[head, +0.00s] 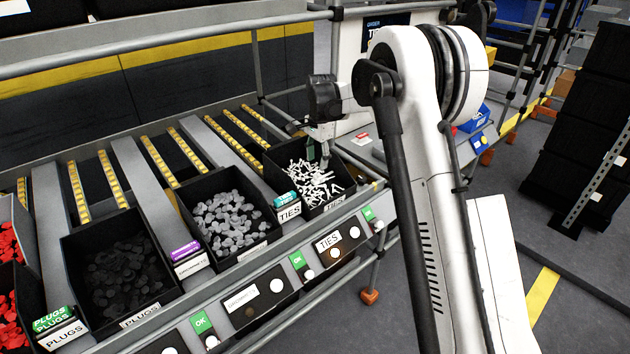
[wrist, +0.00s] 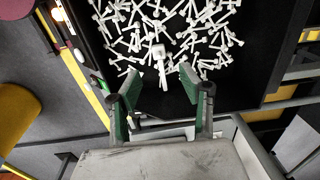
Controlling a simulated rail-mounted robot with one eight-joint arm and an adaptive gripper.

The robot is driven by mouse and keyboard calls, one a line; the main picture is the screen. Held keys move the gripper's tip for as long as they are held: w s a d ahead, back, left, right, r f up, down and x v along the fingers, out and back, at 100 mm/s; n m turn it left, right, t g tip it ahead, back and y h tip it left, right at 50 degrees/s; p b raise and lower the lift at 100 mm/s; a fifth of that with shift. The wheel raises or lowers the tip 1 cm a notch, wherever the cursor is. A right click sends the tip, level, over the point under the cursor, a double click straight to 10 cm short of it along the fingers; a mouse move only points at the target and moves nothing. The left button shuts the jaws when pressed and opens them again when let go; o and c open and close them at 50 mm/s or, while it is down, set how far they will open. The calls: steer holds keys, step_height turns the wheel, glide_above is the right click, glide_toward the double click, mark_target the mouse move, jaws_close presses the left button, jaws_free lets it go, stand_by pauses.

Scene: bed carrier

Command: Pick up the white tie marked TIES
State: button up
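Many white ties (head: 312,186) lie loose in a black bin at the right end of the rack, by the TIES labels (head: 289,211). In the wrist view one white tie (wrist: 159,62) with a square head lies nearest, between the fingertips in the picture.
The ties' black bin (wrist: 262,75) has walls close around my gripper. To the left stand a bin of grey pieces (head: 228,222), a bin of dark pieces (head: 120,268) and red pieces (head: 8,290). A front rail carries green OK labels (head: 201,322) and buttons.

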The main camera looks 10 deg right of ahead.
mark_target(323, 176)
steer(key=shift+w+a+f, duration=0.1)
steer(key=shift+a+f, duration=0.05)
steer(key=shift+f, duration=1.75)
steer(key=shift+w+a+f, duration=0.1)
steer(key=shift+f, duration=1.75)
steer(key=shift+s, duration=0.1)
steer(key=shift+c, duration=0.3)
steer(key=c, duration=0.8)
